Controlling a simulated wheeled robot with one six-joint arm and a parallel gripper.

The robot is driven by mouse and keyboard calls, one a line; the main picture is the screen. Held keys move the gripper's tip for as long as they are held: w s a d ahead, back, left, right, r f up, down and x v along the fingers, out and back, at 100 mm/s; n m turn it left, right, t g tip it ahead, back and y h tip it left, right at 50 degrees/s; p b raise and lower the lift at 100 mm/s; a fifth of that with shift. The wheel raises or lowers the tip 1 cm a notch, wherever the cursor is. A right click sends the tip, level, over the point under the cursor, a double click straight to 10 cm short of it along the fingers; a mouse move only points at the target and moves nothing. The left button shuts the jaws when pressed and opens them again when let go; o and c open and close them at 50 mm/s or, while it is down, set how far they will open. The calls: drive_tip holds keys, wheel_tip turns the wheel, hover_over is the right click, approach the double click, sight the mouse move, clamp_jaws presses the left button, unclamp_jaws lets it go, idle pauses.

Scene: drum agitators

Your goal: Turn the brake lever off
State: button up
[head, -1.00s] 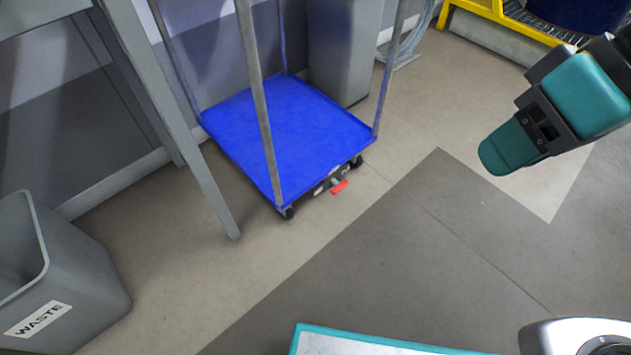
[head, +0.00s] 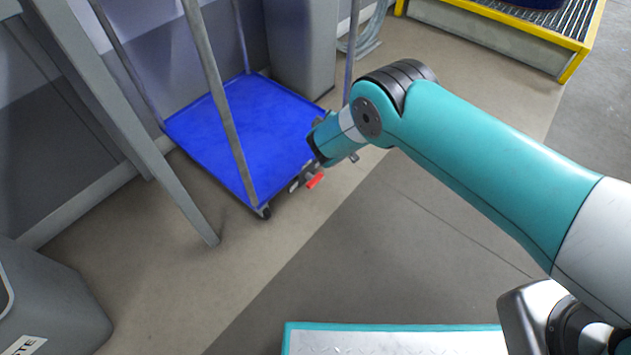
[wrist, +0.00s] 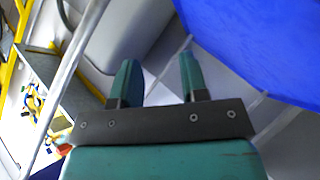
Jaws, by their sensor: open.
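The brake lever (head: 315,180) is a small red pedal at the front lower edge of a cart with a blue deck (head: 235,135). My arm reaches in from the right in the head view, and its wrist end is just above and right of the lever. My gripper (wrist: 158,80) shows in the wrist view with two teal fingers apart and nothing between them. In the head view the fingers are mostly hidden behind the wrist.
Grey posts (head: 222,105) stand at the cart's corners, and one slanted grey leg (head: 165,165) is to its left. A grey waste bin (head: 55,300) stands at lower left. A yellow-framed platform (head: 500,30) is at the upper right. The floor in front of the cart is clear.

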sight(316, 183)
drive_tip(key=s+d+f+n+t+y+b, duration=0.1)
drive_tip(key=s+d+f+n+t+y, duration=0.2)
drive_tip(key=s+f+n, duration=0.5)
drive_tip(key=s+d+f+n+y, duration=0.2)
drive_tip(key=s+f+n+y, duration=0.2)
drive_tip(key=s+f, duration=0.9)
drive_tip(key=shift+r+b+x, duration=0.15)
drive_tip(key=shift+b+x, duration=2.2)
drive_tip(key=shift+x, duration=0.5)
drive_tip(key=shift+r+b+x, duration=0.15)
drive_tip(key=shift+b+x, duration=2.2)
drive_tip(key=shift+x, duration=0.5)
drive_tip(key=shift+r+b+x, duration=0.15)
drive_tip(key=shift+b+x, duration=2.2)
drive_tip(key=shift+x, duration=0.5)
drive_tip(key=shift+d, duration=0.15)
clamp_jaws()
